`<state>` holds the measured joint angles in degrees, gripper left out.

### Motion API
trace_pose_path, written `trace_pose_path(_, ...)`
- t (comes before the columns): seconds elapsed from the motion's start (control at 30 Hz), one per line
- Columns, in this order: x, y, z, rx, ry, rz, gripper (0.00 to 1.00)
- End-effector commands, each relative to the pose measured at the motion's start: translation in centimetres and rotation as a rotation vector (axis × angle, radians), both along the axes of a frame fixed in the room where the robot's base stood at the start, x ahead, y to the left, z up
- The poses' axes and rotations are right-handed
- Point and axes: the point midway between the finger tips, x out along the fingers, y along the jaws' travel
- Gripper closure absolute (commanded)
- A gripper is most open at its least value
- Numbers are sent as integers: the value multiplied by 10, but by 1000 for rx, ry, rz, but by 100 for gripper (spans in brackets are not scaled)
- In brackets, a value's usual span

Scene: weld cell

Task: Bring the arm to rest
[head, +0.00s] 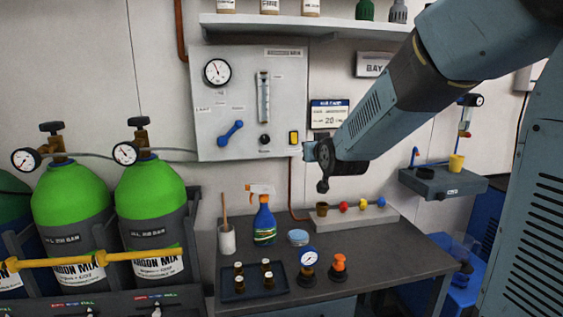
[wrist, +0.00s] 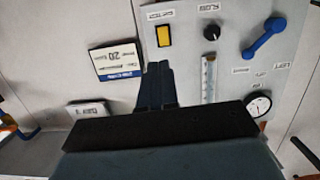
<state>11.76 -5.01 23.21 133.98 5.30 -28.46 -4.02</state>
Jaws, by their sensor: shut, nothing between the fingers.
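My arm reaches in from the upper right in the head view, its grey-blue links slanting down to the left. My gripper (head: 323,186) hangs in the air above the back of the workbench (head: 400,248), in front of the wall. Its fingers are shut with nothing held. In the wrist view my gripper (wrist: 158,70) points at the gauge panel (wrist: 228,62), which appears upside down. The gripper looks apart from the panel and the bench items.
Green gas cylinders (head: 150,200) stand at left behind a yellow bar (head: 90,259). The bench holds a spray bottle (head: 264,222), a dark tray (head: 238,292), a gauge fitting (head: 307,262) and a rack with coloured knobs (head: 372,216). A shelf (head: 300,27) runs above the panel.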

Motion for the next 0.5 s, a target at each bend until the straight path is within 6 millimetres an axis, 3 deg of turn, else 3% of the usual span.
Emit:
trace_pose_path(0.27, -78, -32, -2, -70, 250, -50, 100)
trace_pose_path(0.5, -159, -63, -10, -88, 473, -103, 100)
